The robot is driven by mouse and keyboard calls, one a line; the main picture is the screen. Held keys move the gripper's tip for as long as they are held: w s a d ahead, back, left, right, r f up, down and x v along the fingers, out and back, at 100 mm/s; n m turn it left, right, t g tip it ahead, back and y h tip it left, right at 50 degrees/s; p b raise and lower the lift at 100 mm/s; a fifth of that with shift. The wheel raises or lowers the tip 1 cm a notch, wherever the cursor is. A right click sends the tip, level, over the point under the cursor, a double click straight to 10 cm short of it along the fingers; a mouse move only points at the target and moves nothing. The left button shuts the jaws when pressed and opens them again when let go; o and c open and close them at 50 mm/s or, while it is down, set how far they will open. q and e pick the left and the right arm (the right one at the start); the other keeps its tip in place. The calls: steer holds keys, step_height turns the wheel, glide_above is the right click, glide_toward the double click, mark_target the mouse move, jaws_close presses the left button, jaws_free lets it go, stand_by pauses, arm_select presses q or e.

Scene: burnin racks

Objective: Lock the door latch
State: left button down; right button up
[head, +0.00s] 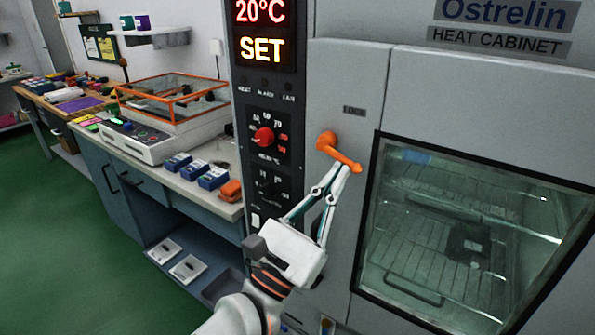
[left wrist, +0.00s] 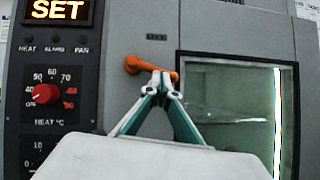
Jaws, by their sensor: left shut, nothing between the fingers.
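The door latch (head: 340,152) is an orange lever on the front of the grey heat cabinet, below a small label. In the head view it slants down to the right from its round pivot. It also shows in the left wrist view (left wrist: 134,64), where its outer part is partly hidden behind the fingertips. My left gripper (head: 345,168) is shut and empty, with its fingertips at the lever's lower side near its free end; I cannot tell whether they touch. The cabinet door (head: 480,80) has a large window and looks closed. My right gripper is not in view.
A control panel with a red knob (head: 263,137) and a display (head: 262,35) is left of the latch. Blue boxes (head: 212,177) and an orange item (head: 230,190) lie on the bench at left. A dark device (head: 468,243) sits inside the cabinet. Green floor is clear at left.

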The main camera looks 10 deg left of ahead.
arm_select(q)
steer(key=shift+s+d+r+n+t+y, duration=0.1)
steer(key=shift+n+t+y, duration=0.1)
steer(key=shift+n+y, duration=0.3)
steer(key=shift+w+d+r+n+t+y, duration=0.1)
steer(key=shift+r+n+t+y, duration=0.15)
steer(key=shift+n, duration=0.3)
steer(key=shift+s+d+n+t+y, duration=0.1)
steer(key=shift+n+t+y, duration=0.05)
steer(key=shift+n+y, duration=0.35)
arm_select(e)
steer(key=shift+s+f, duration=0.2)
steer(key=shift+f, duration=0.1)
arm_select(q)
steer(key=shift+r+n+y, duration=0.1)
steer(key=shift+n+y, duration=0.25)
steer(key=shift+n, duration=0.2)
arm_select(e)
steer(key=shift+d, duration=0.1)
